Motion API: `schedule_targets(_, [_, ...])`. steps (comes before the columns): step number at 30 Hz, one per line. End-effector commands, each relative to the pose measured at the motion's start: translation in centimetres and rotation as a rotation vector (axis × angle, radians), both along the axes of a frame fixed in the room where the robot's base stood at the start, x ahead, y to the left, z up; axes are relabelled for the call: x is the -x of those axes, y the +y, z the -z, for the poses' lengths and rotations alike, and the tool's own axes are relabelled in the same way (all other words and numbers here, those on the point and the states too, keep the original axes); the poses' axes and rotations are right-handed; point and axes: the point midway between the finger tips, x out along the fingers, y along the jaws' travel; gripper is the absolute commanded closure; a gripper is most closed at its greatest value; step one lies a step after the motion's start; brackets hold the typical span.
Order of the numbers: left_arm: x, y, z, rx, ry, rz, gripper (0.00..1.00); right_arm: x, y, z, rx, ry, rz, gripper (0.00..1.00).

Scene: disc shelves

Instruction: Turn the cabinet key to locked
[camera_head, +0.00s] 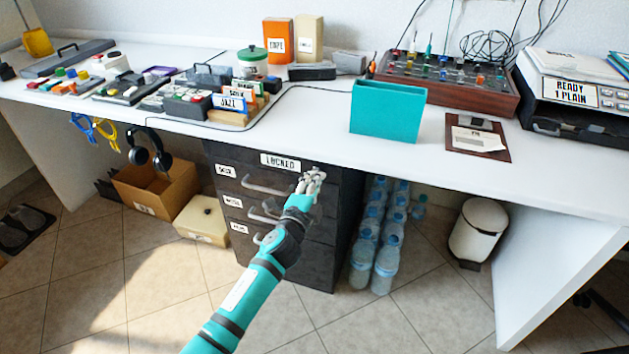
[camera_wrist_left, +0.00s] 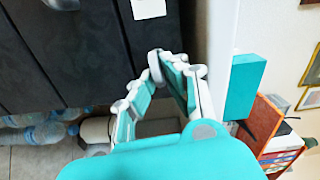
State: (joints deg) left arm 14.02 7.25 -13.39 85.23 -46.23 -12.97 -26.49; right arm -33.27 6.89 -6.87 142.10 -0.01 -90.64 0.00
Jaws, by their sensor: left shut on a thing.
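The dark cabinet (camera_head: 322,250) stands under the white desk, with metal drawer handles and a white plate reading "LOCKED" (camera_head: 280,161) at its top. My left gripper (camera_head: 313,181) is at the cabinet's upper right front. In the left wrist view, the left gripper (camera_wrist_left: 160,68) has its fingers closed together on a small pale grey piece, the cabinet key (camera_wrist_left: 155,66), at the cabinet front (camera_wrist_left: 95,45). The fingers cover most of the key, so its angle is hard to tell. My right gripper is in neither view.
The white desk edge (camera_head: 400,160) runs just above the gripper. A teal holder (camera_head: 387,110) stands on the desk near that edge. Water bottles (camera_head: 377,240) stand to the right of the cabinet, and a white bin (camera_head: 478,230) farther right. A cardboard box (camera_head: 150,190) is at the left.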

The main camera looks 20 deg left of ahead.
Motion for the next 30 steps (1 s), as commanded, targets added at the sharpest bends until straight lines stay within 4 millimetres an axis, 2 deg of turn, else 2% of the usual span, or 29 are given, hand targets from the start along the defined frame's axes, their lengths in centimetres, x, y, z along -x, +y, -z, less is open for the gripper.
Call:
schedule_targets(10, [0.03,-0.1,0.24,-0.131,-0.003,0.002,1.0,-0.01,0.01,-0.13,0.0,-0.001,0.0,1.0])
schedule_targets(26, [0.03,-0.11,0.28,-0.154,-0.004,0.002,1.0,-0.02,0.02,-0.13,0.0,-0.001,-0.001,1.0])
schedule_targets(27, [0.04,-0.11,0.29,-0.154,-0.004,0.002,0.86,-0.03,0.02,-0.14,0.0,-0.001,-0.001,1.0])
schedule_targets(30, [0.03,-0.09,0.26,-0.153,-0.003,0.001,0.73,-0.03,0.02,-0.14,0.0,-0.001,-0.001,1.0])
